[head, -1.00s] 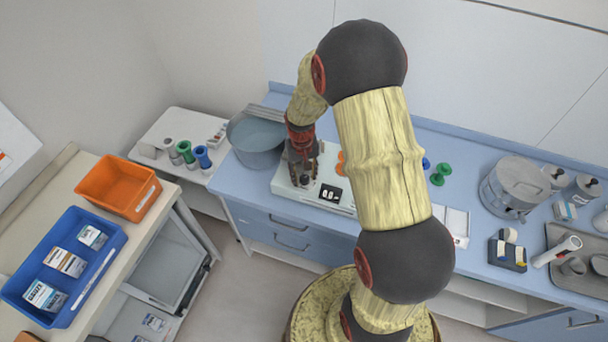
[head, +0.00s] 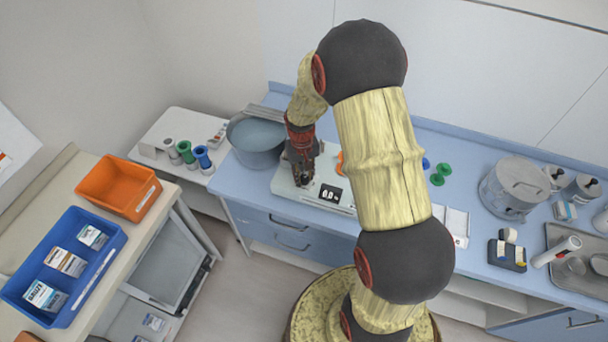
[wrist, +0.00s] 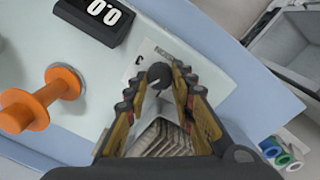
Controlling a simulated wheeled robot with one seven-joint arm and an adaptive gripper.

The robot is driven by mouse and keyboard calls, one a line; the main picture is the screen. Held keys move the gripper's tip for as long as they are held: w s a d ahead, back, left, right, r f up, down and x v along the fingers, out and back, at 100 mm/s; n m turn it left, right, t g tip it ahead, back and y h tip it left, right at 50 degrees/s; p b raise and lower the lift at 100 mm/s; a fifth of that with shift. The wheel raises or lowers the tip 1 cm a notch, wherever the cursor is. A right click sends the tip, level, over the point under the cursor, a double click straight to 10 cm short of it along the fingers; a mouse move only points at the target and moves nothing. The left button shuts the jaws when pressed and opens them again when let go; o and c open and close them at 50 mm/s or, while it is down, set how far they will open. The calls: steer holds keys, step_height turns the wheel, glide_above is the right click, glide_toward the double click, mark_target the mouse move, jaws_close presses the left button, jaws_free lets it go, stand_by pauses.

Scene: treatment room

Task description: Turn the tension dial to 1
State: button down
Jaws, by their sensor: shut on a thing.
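The tension dial (wrist: 159,75) is a small dark round knob with a light pointer line. It sits on a pale scale plate on the light machine panel (wrist: 95,75), with one printed digit visible beside it. My gripper (wrist: 158,84) is shut on the dial, a fingertip on each side of it. In the head view my gripper (head: 301,178) is down at the left part of the machine (head: 283,184), and the dial is hidden there. Which number the pointer faces cannot be read.
An orange spool-shaped part (wrist: 42,98) stands on the panel left of my gripper in the wrist view. A metal pot (head: 257,140) stands just left of the machine on the blue counter.

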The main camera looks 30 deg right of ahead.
mark_target(303, 179)
steer(key=n, duration=0.5)
steer(key=shift+p, duration=0.35)
steer(key=n, duration=0.6)
steer(key=shift+s+a+p, duration=0.1)
steer(key=shift+p, duration=0.2)
steer(key=c, duration=1.6)
jaws_free()
steer(key=shift+c, duration=0.2)
steer(key=shift+o, duration=0.7)
steer(key=shift+r, duration=0.1)
step_height(303, 179, up, 12)
steer(key=shift+a, duration=0.15)
steer(key=shift+s, duration=0.1)
